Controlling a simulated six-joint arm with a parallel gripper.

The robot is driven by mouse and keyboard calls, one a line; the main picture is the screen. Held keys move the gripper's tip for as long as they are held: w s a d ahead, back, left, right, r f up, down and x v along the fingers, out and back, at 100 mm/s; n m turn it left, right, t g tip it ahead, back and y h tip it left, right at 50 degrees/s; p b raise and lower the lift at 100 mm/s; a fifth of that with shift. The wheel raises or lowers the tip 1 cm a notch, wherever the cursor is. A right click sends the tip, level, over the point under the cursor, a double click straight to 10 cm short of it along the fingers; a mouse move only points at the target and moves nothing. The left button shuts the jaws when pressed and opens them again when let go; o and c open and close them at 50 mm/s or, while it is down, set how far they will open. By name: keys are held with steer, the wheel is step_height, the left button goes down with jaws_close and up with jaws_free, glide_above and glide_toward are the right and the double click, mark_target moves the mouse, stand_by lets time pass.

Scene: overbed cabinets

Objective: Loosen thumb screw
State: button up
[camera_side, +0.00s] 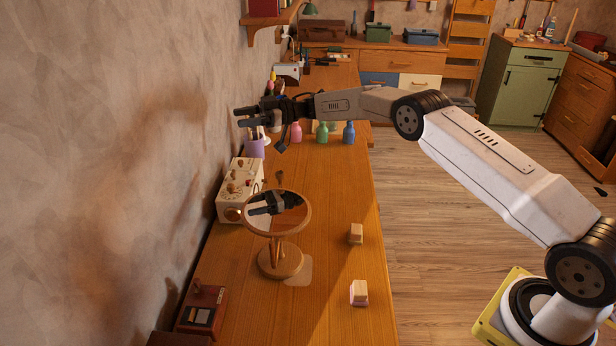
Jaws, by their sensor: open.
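A round tilting mirror (278,212) in a wooden frame stands on a round wooden base on the bench. A small round knob (232,214) shows at the left edge of its frame, and a small dark knob on a stem (280,178) shows just above its top edge. I cannot tell for sure which one is the thumb screw. My gripper (240,117) is open and empty, pointing left toward the wall. It is above and behind the mirror, well apart from it, and its reflection shows in the glass.
A cream box with dials (236,190) stands by the wall, left of the mirror. A purple cup (254,147) and several coloured bottles (322,132) stand behind. Two small blocks (356,234) lie on the right of the bench (335,195). A dark red box (202,307) is at front left.

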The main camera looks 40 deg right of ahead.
steer(key=w+d+r+m+t+h, duration=0.2)
steer(key=w+d+m+t+h, duration=0.1)
steer(key=w+m+t+h, duration=0.3)
steer(key=w+d+r+m+t+h, duration=0.2)
steer(key=w+d+m+t+h, duration=0.15)
steer(key=m+h, duration=0.5)
steer(key=m+g+h, duration=0.3)
steer(key=m+g, duration=0.7)
steer(key=g, duration=0.6)
glide_above(280, 173)
step_height(280, 173, down, 6)
steer(key=shift+f, duration=0.1)
steer(key=shift+f, duration=0.15)
steer(key=shift+f, duration=3.8)
